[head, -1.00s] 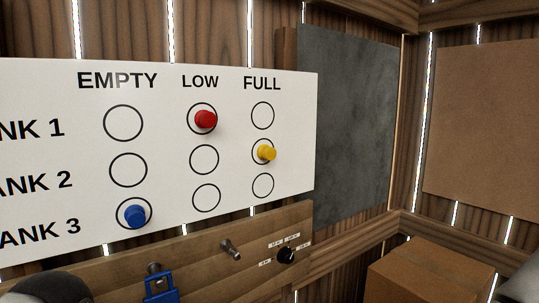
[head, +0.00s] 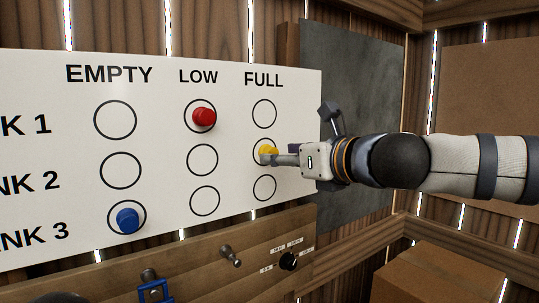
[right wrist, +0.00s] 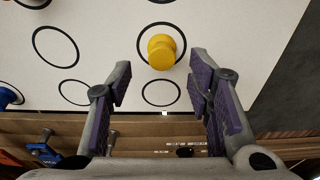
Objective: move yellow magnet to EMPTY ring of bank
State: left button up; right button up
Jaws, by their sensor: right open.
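The yellow magnet (head: 267,150) is on the whiteboard (head: 160,155) in the FULL ring of the second row, BANK 2. My right gripper (head: 279,157) comes in from the right and its fingers are at the magnet, covering part of it. In the right wrist view the yellow magnet (right wrist: 162,51) stands beyond and between the open fingertips of my right gripper (right wrist: 162,85), not clasped. The EMPTY ring of the second row (head: 120,170) is bare. My left gripper cannot be made out.
A red magnet (head: 204,117) is in the LOW ring of the first row, and a blue magnet (head: 128,220) in the EMPTY ring of the third. Below is a wooden rail with pegs (head: 230,256), a blue padlock (head: 154,292) and a black knob (head: 289,261).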

jog(key=x, duration=0.3)
jog(key=shift+w+a+r, duration=0.1)
jog(key=shift+w, duration=0.1)
jog(key=shift+c, duration=0.3)
jog(key=c, duration=1)
jog(key=shift+s, duration=0.1)
jog(key=r, duration=0.2)
jog(key=r+p, duration=0.1)
jog(key=r, duration=0.4)
jog(key=shift+s+r+p, duration=0.25)
jog(key=shift+s+p, duration=0.05)
jog(key=shift+p, duration=0.05)
jog(key=shift+s+d, duration=0.2)
jog(key=shift+d, duration=0.25)
pick_arm(q)
jog(key=shift+t, duration=0.6)
jog(key=w+r, duration=0.2)
jog(key=w, duration=0.1)
jog(key=shift+r, duration=0.4)
pick_arm(e)
jog(key=f+v, duration=0.1)
jog(key=v, duration=0.5)
jog(key=f+v, duration=0.1)
jog(key=v, duration=0.5)
jog(key=f+v, duration=0.1)
jog(key=v, duration=0.5)
jog(key=shift+s+d, duration=0.35)
jog(key=shift+s, duration=0.05)
jog(key=shift+a+f, duration=0.1)
